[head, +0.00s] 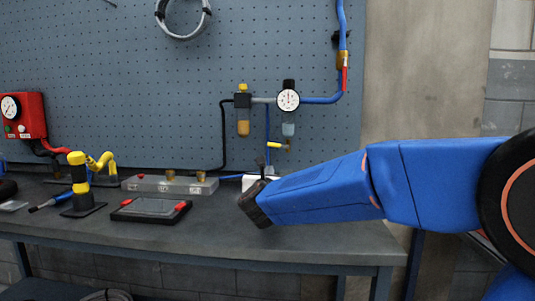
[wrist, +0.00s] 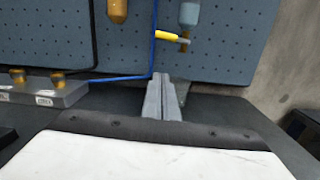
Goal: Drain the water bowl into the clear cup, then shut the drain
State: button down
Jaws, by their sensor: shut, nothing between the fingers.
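A bluish clear bowl (head: 288,130) hangs under the round gauge on the pegboard; it also shows at the top of the wrist view (wrist: 189,13). Below it is a small drain valve with a yellow lever (head: 276,145), lying roughly sideways; the lever (wrist: 167,36) is above and slightly right of my fingertips in the wrist view. My gripper (wrist: 157,77) is shut and empty, below the lever and apart from it. A faint translucent shape (wrist: 182,88) just right of my fingers may be the clear cup, partly hidden. In the head view, my wrist hides that part of the bench.
An amber bowl (head: 243,128) hangs left of the gauge. A grey block with brass fittings (head: 170,184) stands on the bench left of my gripper. A dark tray with red clips (head: 151,209) lies nearer. A blue hose (wrist: 120,78) runs low along the board.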

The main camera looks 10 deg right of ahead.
aim_at(277, 145)
jog(key=w+d+r, duration=0.2)
jog(key=w, duration=0.3)
jog(key=w+d+r+m, duration=0.1)
jog(key=w+r, duration=0.1)
jog(key=w, duration=0.3)
jog(key=shift+d+h, duration=0.35)
jog(key=shift+h, duration=0.05)
jog(key=shift+w+a+m, duration=0.1)
jog(key=shift+a+m, duration=0.05)
jog(key=shift+m, duration=0.25)
jog(key=shift+r, duration=0.1)
